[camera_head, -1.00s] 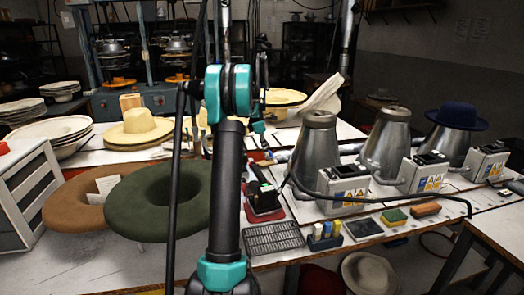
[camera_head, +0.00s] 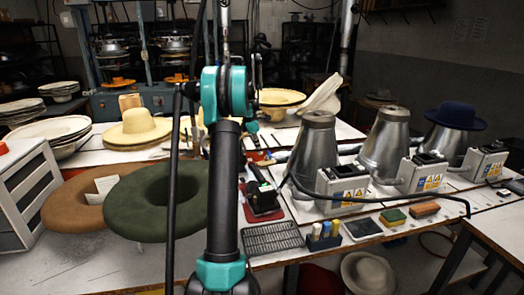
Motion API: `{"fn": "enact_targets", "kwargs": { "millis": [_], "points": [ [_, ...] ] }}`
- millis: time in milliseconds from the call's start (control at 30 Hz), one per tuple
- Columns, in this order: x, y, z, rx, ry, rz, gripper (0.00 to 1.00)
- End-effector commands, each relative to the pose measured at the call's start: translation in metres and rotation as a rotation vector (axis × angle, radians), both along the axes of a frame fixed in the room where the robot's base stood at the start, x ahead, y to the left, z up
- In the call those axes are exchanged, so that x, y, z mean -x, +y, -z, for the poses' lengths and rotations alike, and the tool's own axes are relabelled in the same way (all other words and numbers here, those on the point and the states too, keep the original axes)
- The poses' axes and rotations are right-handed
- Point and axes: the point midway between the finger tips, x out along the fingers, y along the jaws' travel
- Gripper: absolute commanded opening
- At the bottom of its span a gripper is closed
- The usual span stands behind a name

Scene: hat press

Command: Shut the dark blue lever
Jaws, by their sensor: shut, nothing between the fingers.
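No dark blue lever can be made out for certain. A long, dark bent bar (camera_head: 395,205), nearly black, runs low across the front of the metal cone machines; I cannot tell whether it is the lever. My arm stands upright in the middle of the view and hides part of the bench. My gripper (camera_head: 258,148) seems to be just right of and behind the arm's teal joint, small and partly hidden. It is shut and holds nothing. It is above the bench, left of the machines, apart from the dark bar's left end as seen here.
Several metal cones (camera_head: 315,148) stand on the right bench, one with a dark blue hat (camera_head: 456,114). Control boxes (camera_head: 342,185) stand before them. A wire rack (camera_head: 272,238), brushes (camera_head: 392,217) and a black tool (camera_head: 263,193) lie in front. A green hat (camera_head: 140,215) lies left.

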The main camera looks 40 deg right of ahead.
Motion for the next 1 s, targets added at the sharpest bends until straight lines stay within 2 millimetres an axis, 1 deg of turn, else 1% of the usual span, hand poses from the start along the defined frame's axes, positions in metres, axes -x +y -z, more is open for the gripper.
{"fn": "enact_targets", "kwargs": {
  "millis": [167, 200, 400, 600, 700, 800, 1000],
  "points": [
    [-0.023, 0.034, 0.000, 0.000, 0.000, -0.005, 0.00],
    [-0.023, 0.035, -0.010, 0.000, 0.000, -0.002, 0.00],
    [-0.028, 0.043, -0.053, 0.000, 0.000, -0.001, 0.00],
    [-0.031, 0.049, -0.083, 0.000, 0.000, 0.000, 0.00],
    [-0.032, 0.051, -0.092, 0.000, 0.000, 0.000, 0.00],
    [-0.033, 0.052, -0.096, 0.000, 0.000, 0.000, 0.00],
    [-0.033, 0.052, -0.097, 0.000, 0.000, 0.000, 0.00]
  ]
}}
